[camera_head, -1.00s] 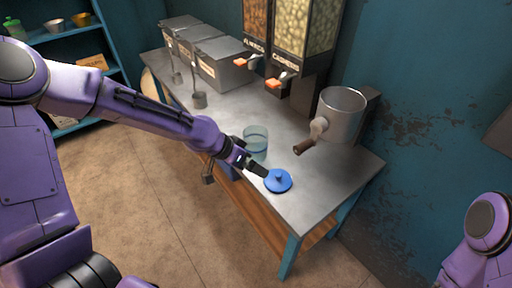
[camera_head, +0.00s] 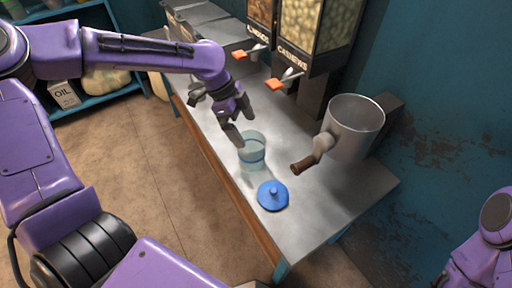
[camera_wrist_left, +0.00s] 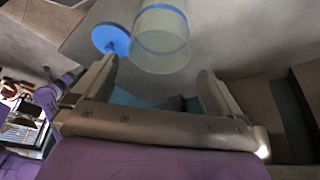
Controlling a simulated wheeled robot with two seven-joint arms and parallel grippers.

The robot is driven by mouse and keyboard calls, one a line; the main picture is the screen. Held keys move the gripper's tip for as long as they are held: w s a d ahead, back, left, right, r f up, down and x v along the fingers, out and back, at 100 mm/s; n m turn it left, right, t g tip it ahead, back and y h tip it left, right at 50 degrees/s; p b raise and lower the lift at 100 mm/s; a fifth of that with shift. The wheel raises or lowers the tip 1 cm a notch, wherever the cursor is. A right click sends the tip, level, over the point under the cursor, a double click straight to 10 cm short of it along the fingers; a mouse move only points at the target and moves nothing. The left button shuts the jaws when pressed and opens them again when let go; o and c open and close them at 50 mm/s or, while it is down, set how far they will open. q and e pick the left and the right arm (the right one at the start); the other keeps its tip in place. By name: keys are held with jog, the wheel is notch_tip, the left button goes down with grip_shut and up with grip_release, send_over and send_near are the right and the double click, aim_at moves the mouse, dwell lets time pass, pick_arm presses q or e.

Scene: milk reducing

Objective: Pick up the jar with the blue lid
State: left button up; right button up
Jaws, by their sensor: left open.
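A clear glass jar (camera_head: 252,150) with a blue band stands open on the metal table. Its blue lid (camera_head: 272,195) with a small knob lies on the table just in front of it, apart from it. My left gripper (camera_head: 236,122) is just behind and left of the jar in the head view, open and empty, fingers pointing down. In the left wrist view, the jar (camera_wrist_left: 160,40) shows beyond the gap between the open fingers (camera_wrist_left: 158,70). The lid (camera_wrist_left: 112,38) is to its left there, near the left fingertip. My right gripper is out of view.
A metal pot-like grinder (camera_head: 354,125) with a wooden-handled crank stands right of the jar. Nut dispensers (camera_head: 318,35) with orange levers stand behind. Grey bins (camera_head: 205,22) are at the back left. The table's front right corner (camera_head: 330,215) is bare.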

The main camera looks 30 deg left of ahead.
aim_at(254, 145)
pick_arm(q)
jog(key=x, duration=0.8)
jog(key=shift+f+b, duration=0.15)
jog(key=shift+b, duration=0.2)
jog(key=shift+s, duration=0.1)
jog(key=c, duration=0.8)
